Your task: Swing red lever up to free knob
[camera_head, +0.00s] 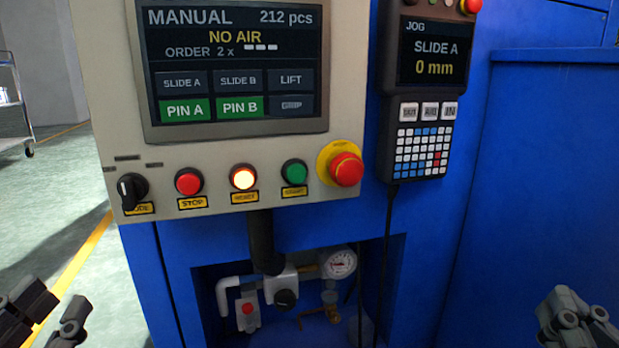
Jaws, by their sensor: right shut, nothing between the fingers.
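In the head view, a low recess in the blue machine holds air fittings. A black knob (285,299) sits on a pale valve body in its middle. A small red part (247,308) shows on a grey fitting left of the knob; I cannot tell whether it is the red lever. A round pressure gauge (340,263) is at the upper right of the recess. My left gripper (60,305) is at the lower left, fingers apart, with nothing seen between them. My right gripper (581,304) is shut and empty at the lower right. Both are clear of the fittings.
A panel (225,182) with buttons, a red emergency stop (346,169) and a screen reading "NO AIR" (235,37) overhangs the recess. A jog pendant (421,140) hangs at right, its cable crossing the recess. A blue cabinet (545,180) stands at right.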

